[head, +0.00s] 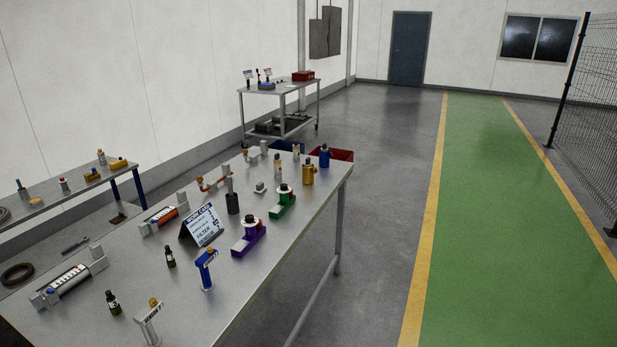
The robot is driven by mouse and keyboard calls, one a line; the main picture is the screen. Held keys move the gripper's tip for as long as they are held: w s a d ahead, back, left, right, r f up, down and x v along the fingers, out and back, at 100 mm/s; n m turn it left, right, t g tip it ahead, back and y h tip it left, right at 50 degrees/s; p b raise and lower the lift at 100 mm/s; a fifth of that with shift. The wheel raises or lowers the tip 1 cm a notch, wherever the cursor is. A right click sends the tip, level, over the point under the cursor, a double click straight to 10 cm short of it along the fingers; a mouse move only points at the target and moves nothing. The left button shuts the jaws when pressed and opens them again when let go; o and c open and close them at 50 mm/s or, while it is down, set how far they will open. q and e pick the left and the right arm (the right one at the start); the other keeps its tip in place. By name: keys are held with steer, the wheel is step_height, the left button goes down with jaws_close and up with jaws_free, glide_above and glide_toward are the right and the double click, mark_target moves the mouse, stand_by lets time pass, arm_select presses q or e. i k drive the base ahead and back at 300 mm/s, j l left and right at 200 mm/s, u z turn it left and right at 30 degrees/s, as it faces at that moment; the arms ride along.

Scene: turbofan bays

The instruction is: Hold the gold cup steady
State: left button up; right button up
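A gold cup-like cylinder (308,176) stands upright near the far right corner of the metal workbench (262,287). A dark round piece shows at its top; I cannot tell whether it is a cap or something set inside. A similar blue cylinder (325,158) stands just behind it to the right. Neither of my grippers is in view, and nothing is touching the gold cylinder.
The bench also holds a green fixture (283,206), a purple fixture (248,240), a work card (203,226), a blue stand (206,271) and small bottles. A red bin (341,155) sits behind the bench. A green walkway (500,220) is clear at right.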

mark_target(307, 163)
steer(key=i+l+u, duration=0.15)
steer(key=i+l, duration=0.15)
steer(key=i, duration=0.15)
steer(key=i+l+u, duration=0.2)
steer(key=i+l, duration=0.15)
steer(key=i+l+u, duration=0.15)
steer(key=i+l, duration=0.25)
steer(key=i+l+u, duration=0.15)
steer(key=i+l, duration=0.35)
steer(key=i+l+u, duration=0.2)
steer(key=i+l, duration=0.15)
steer(key=l, duration=0.15)
steer(key=i+l+u, duration=0.15)
steer(key=i+l, duration=0.2)
steer(key=l, duration=0.2)
steer(key=i+l, duration=0.15)
steer(key=l, duration=0.15)
steer(key=i+l, duration=0.15)
steer(key=l, duration=0.15)
